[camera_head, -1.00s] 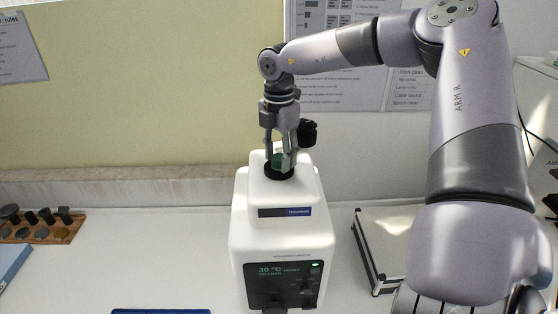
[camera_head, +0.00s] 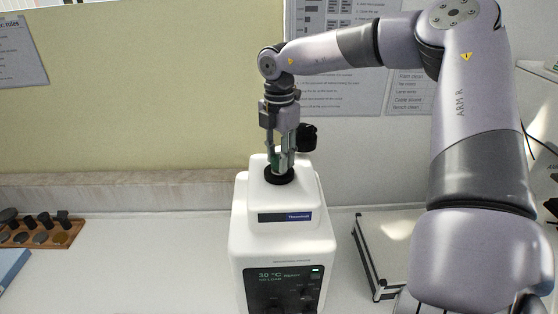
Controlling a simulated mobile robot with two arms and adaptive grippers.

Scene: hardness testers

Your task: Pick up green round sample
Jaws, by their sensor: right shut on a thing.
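The gripper points down and is shut on the sample. It is just above the black round stage (camera_head: 279,176) on top of the white tester (camera_head: 283,232). The fingers hide most of the sample, and I cannot tell if it still touches the stage. My left gripper is not in view.
A wooden rack (camera_head: 48,236) with several dark samples stands at the left. A silver-edged case (camera_head: 378,250) lies right of the tester. A blue-edged item (camera_head: 12,265) is at the left edge. The bench (camera_head: 150,255) between rack and tester is clear.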

